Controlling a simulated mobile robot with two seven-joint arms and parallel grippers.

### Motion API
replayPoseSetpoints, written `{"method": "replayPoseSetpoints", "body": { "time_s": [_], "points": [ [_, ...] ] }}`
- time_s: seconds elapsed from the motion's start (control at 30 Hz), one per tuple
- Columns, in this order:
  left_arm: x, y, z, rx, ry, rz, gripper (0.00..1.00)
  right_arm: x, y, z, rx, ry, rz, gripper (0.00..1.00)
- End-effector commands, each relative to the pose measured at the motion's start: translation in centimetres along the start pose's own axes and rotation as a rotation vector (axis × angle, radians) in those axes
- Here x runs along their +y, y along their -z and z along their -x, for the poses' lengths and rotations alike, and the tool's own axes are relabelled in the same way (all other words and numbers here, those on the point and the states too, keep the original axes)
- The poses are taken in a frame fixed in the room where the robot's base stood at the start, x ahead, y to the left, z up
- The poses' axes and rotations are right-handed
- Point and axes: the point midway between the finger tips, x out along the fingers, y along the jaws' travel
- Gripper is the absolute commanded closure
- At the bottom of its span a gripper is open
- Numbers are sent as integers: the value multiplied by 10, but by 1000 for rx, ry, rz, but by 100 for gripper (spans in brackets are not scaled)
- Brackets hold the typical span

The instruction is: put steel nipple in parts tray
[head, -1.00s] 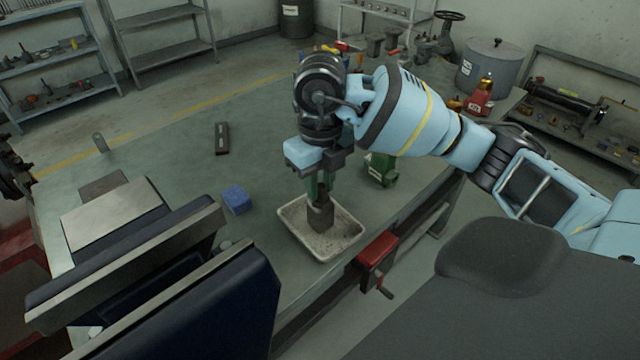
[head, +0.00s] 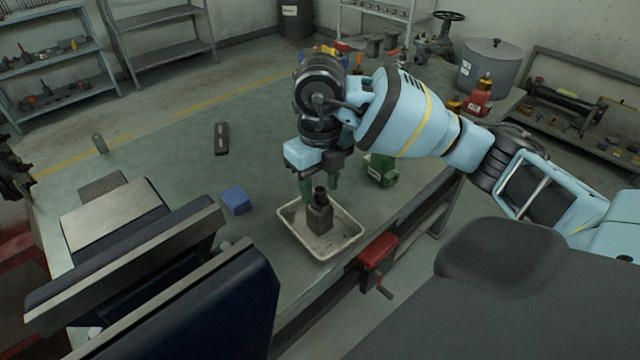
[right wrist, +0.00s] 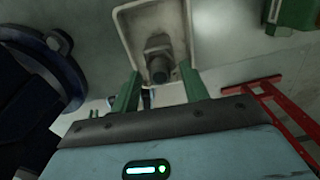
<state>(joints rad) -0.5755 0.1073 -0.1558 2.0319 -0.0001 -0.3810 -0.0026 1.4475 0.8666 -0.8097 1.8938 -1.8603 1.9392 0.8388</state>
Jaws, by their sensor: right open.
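The steel nipple (head: 320,216), a dark grey piece with a wide lower body and a narrower top, stands upright in the pale parts tray (head: 352,247). In the right wrist view the nipple (right wrist: 159,58) shows inside the tray (right wrist: 124,22). My right gripper (head: 319,189) is open just above and behind the nipple. Its green fingers are apart and hold nothing. In the right wrist view the open fingers (right wrist: 160,92) point toward the tray. My left gripper is not in view.
A blue block (head: 235,200) lies left of the tray. A dark flat bar (head: 221,138) lies farther back. A green object (head: 381,170) stands right of my gripper. Large dark blue parts with metal edges (head: 185,290) fill the lower left. A red vise-like part (head: 378,250) is at the bench edge.

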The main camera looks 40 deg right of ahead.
Motion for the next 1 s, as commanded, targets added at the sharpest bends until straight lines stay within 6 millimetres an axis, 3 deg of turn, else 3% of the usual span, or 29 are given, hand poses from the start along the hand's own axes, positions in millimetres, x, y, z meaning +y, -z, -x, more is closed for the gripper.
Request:
{"method": "replayPoseSetpoints", "body": {
  "time_s": [0.53,0.7,1.0],
  "points": [
    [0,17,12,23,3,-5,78,-1,-1,101,-6,0,-2,55],
    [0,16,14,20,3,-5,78,0,0,114,-3,0,0,55],
    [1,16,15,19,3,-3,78,0,0,116,1,-1,0,55]
  ]
}}
